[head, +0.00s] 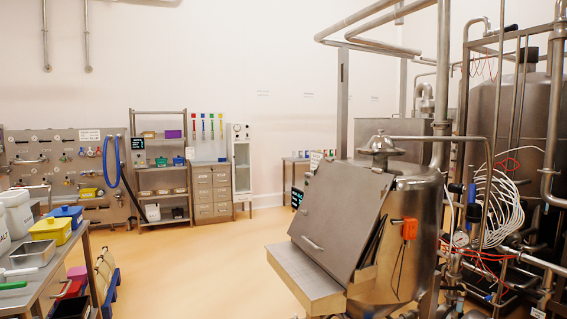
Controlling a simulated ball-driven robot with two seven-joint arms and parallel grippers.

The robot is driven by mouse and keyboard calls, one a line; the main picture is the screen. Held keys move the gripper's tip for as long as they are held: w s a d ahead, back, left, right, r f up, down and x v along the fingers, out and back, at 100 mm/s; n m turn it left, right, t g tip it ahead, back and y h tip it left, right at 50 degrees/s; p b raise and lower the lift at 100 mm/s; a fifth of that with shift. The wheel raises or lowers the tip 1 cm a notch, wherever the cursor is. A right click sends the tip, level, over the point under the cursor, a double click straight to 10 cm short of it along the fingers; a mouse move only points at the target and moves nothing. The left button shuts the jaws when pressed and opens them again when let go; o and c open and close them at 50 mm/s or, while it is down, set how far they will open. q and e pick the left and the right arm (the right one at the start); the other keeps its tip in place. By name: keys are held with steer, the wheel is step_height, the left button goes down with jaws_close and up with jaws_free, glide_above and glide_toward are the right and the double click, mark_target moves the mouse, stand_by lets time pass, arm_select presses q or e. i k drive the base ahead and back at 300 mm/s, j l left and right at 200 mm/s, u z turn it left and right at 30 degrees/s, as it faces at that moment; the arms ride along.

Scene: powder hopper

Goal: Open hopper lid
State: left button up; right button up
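The powder hopper (402,240) is a shiny steel vessel at the right of centre in the head view. Its slanted flat lid (338,218) faces left and toward me and appears closed. A bar handle (312,243) sits near the lid's lower edge. A steel ledge (303,280) juts out below the lid. An orange box (410,229) is fixed on the hopper's side. Neither of my grippers shows in this view.
A bench (62,264) with tubs and trays stands at the left edge. Pipes and loose white hoses (503,210) crowd the right side. A shelf rack (162,180) and drawer cabinet (211,190) stand at the back wall. The floor (200,270) between bench and hopper is clear.

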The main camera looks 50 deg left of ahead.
mark_target(343, 203)
steer(key=i+j+u, duration=0.15)
steer(key=j+u, duration=0.15)
steer(key=j, duration=0.15)
steer(key=i+j+u, duration=0.2)
steer(key=j+u, duration=0.15)
steer(key=i+j+u, duration=0.3)
steer(key=i+j, duration=0.55)
steer(key=j, duration=0.2)
steer(key=i+j+u, duration=0.15)
steer(key=i+j, duration=0.35)
steer(key=j, duration=0.2)
steer(key=l+u, duration=0.15)
steer(key=u, duration=2.3)
steer(key=k+l+u, duration=0.25)
steer(key=l+u, duration=0.1)
steer(key=u, duration=0.2)
